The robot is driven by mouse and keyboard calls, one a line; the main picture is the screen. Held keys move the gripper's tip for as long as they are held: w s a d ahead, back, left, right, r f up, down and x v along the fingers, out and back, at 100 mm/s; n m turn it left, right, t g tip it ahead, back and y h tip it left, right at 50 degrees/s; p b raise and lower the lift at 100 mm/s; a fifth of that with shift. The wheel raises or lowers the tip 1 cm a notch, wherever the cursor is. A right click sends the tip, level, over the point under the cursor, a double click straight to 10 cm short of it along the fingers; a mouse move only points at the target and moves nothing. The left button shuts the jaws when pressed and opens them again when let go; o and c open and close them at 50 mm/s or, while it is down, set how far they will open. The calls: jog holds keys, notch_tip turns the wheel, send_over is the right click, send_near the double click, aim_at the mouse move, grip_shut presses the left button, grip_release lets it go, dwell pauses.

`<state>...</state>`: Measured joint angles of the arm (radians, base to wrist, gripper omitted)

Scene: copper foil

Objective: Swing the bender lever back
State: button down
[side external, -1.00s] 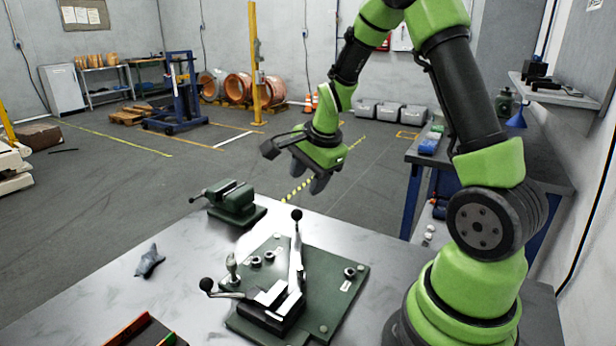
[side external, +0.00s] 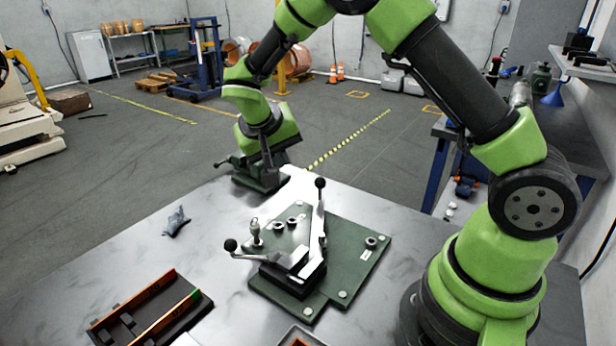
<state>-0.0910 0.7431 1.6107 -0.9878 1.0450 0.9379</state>
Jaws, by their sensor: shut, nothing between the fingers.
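The bender sits on a green base plate (side external: 350,262) bolted to the steel table. One lever (side external: 318,225) stands up from its right side, with a black ball knob at its top. A second, shorter handle (side external: 258,257) with a black ball points left from the forming block. A small silver-topped post (side external: 255,232) stands near the plate's left edge. My gripper (side external: 268,168) is shut and empty, pointing down beyond the bender. It overlaps the green vise (side external: 240,168) in the picture and is apart from both bender handles. Its fingertips are hard to make out against the vise.
A dark tray (side external: 118,322) with orange rails is at the front left; another tray's corner (side external: 290,338) shows at the front edge. Bare table lies between rag and bender.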

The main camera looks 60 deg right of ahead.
aim_at(319, 181)
jog(key=x, duration=0.3)
jog(key=s+d+x, duration=0.1)
jog(key=x, duration=0.5)
jog(key=shift+s+d+r, duration=0.15)
jog(key=shift+s+r, duration=0.1)
jog(key=shift+r, duration=0.05)
jog(key=shift+s+d+f, duration=0.25)
jog(key=shift+s+d, duration=0.05)
jog(key=shift+d, duration=0.15)
jog(key=shift+s, duration=0.1)
jog(key=shift+s+d+m+g, duration=0.3)
jog(key=shift+s+d+m, duration=0.25)
jog(key=shift+s+m, duration=0.15)
jog(key=s+d+m+g, duration=0.2)
jog(key=s+m, duration=0.3)
jog(key=s, duration=0.1)
jog(key=shift+g+y, duration=0.3)
jog(key=shift+s+d, duration=0.1)
jog(key=shift+s, duration=0.1)
